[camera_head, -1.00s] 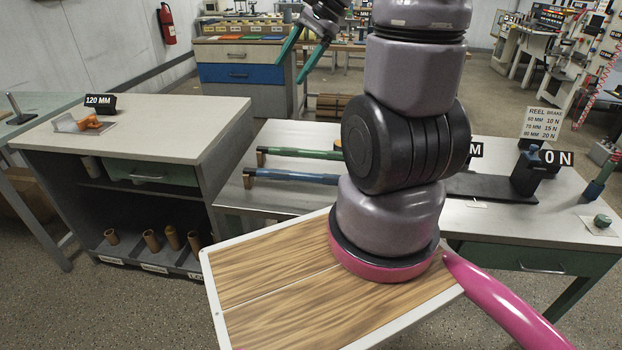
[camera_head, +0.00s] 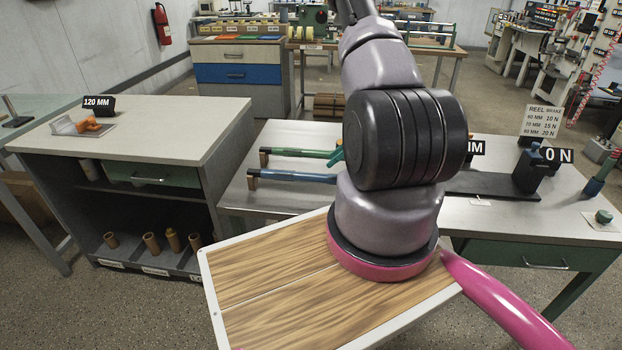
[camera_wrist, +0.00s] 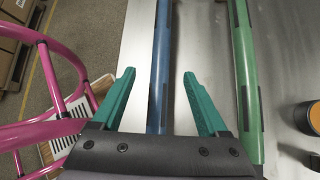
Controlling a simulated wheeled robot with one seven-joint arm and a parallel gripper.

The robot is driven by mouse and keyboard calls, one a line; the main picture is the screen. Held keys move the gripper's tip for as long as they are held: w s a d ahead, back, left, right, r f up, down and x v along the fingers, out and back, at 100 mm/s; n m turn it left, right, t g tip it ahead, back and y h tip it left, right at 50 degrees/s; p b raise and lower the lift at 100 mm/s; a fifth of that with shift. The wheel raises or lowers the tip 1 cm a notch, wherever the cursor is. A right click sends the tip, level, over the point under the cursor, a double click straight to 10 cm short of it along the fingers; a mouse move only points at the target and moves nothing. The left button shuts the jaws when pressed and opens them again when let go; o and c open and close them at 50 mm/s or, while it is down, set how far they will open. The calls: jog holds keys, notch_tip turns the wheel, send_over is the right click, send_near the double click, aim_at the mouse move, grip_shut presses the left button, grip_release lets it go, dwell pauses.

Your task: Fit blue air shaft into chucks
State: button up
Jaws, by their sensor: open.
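The blue air shaft (camera_head: 297,175) lies on the metal table at the middle, its left end on a small brown rest. In the wrist view the blue shaft (camera_wrist: 160,70) runs up between the two teal fingers of my gripper (camera_wrist: 155,100). The gripper is open, and neither finger visibly touches the shaft. The height of the fingers above it is hard to tell. In the head view my arm hides most of the gripper; only a teal fingertip (camera_head: 337,157) shows. A dark chuck stand (camera_head: 528,168) stands on the table at the right, by the "0 N" sign.
A green shaft (camera_head: 297,152) lies parallel behind the blue one, and right of it in the wrist view (camera_wrist: 246,80). An orange-rimmed dark cylinder (camera_wrist: 308,117) stands farther right. A cabinet (camera_head: 170,125) is at the left. A pink rail (camera_wrist: 45,125) is left of the gripper.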

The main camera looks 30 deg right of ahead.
aim_at(314, 174)
jog(key=x, duration=0.9)
jog(key=shift+w+f, duration=0.1)
jog(key=shift+f, duration=0.15)
jog(key=shift+c, duration=0.4)
grip_shut()
dwell(0.7)
